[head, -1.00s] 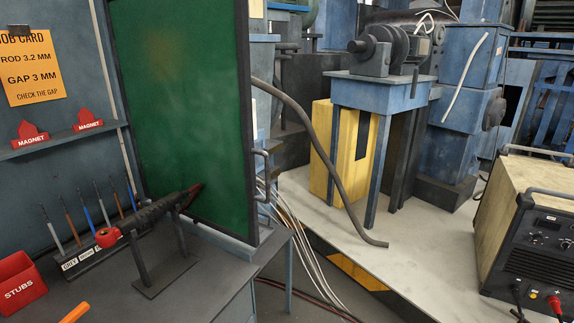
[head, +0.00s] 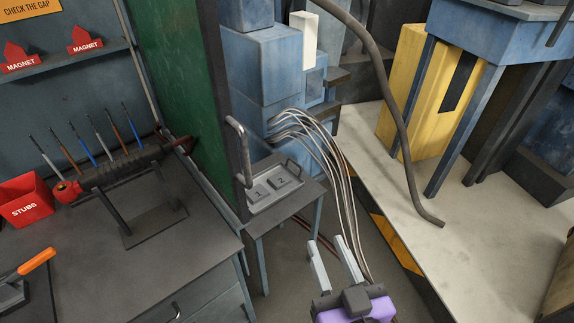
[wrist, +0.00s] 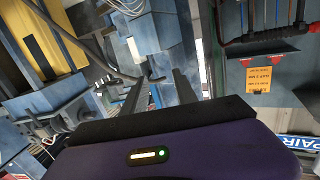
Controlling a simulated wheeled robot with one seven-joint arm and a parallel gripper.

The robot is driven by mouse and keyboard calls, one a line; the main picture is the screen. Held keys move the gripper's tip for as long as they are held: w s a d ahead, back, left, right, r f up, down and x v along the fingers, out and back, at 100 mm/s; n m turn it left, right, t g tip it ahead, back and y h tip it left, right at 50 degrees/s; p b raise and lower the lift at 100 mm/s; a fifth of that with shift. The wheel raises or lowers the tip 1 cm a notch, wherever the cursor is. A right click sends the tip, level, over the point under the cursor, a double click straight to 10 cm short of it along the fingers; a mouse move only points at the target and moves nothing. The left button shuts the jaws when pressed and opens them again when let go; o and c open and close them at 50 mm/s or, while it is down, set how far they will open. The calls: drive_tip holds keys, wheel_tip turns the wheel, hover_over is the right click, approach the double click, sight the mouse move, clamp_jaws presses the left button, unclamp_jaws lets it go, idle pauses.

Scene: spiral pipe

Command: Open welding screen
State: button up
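The green welding screen (head: 180,85) stands at the back right of the bench, seen at a steep angle in the head view; its top is cut off. A grey metal bar handle (head: 240,150) is fixed on its right edge. My purple gripper (head: 334,250) is at the bottom centre, right of the handle and apart from it. Its two grey fingers are spread with nothing between them; they also show spread in the wrist view (wrist: 158,85). I cannot make out the screen clearly in the wrist view.
A tray with plates marked 1 and 2 (head: 272,188) sits on a small stand just right of the screen edge. Cables (head: 335,170) hang beyond it. The bench (head: 190,265) holds a rod rack (head: 120,168) and a red stubs bin (head: 25,200). A curved pipe (head: 395,125) stands right.

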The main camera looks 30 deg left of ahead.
sight(248, 164)
drive_tip(key=w+a+r+n+g+y, duration=0.1)
drive_tip(key=a+r, duration=0.2)
drive_tip(key=a, duration=0.3)
drive_tip(key=w+a+r+n+g+y+p, duration=0.1)
drive_tip(key=a+r, duration=0.2)
drive_tip(key=a, duration=0.3)
drive_tip(key=w+a+r+n+y+p, duration=0.1)
drive_tip(key=a+r, duration=0.2)
drive_tip(key=a, duration=0.2)
drive_tip(key=shift+w+a+r+g+y, duration=0.25)
drive_tip(key=shift+a+r+g+y, duration=0.15)
drive_tip(key=shift+w+a+f+p, duration=0.1)
drive_tip(key=shift+w+a+p, duration=0.25)
drive_tip(key=shift+a, duration=0.15)
clamp_jaws()
